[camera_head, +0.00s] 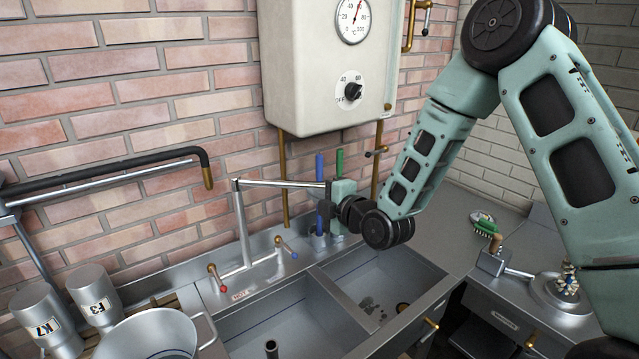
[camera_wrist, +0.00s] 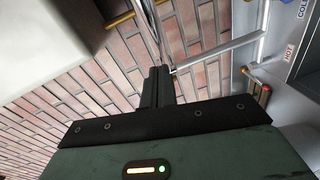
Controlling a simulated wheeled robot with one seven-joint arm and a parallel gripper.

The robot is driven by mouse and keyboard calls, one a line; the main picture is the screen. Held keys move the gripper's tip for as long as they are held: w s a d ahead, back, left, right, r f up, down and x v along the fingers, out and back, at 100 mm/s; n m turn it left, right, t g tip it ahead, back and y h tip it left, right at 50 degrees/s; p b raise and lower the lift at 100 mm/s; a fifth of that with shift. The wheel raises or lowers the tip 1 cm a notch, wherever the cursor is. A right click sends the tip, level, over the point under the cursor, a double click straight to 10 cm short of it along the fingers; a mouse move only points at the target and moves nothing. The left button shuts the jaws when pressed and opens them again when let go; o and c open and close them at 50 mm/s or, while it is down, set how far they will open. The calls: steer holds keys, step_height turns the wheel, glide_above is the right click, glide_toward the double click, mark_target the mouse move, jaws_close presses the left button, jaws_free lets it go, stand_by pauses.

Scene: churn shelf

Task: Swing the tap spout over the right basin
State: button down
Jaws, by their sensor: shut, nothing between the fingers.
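The tap is a metal riser (camera_head: 240,225) with a long thin spout (camera_head: 275,184) that reaches right, roughly along the wall. Its far end is at my gripper (camera_head: 326,208), partly hidden by it. In the wrist view the spout (camera_wrist: 222,50) comes from the right and ends beside my fingertips (camera_wrist: 156,72). The fingers are shut with nothing between them; I cannot tell whether they touch the spout. The right basin (camera_head: 400,272) lies in front and to the right of the gripper. The left basin (camera_head: 265,310) lies in front of the tap.
A white boiler (camera_head: 328,65) hangs above. Blue (camera_head: 319,168) and green (camera_head: 339,162) handles stand behind the gripper. The red-tipped (camera_head: 215,278) and blue-tipped (camera_head: 287,248) tap levers flank the riser. Metal canisters (camera_head: 93,295) and a pot (camera_head: 150,335) stand left.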

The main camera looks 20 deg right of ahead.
mark_target(309, 187)
steer(key=shift+w+d+f+p, duration=0.15)
steer(key=shift+w+d+p, duration=0.25)
steer(key=shift+w, duration=0.35)
steer(key=shift+w+d+f+p, duration=0.15)
steer(key=shift+w+d+p, duration=0.25)
steer(key=shift+w, duration=0.3)
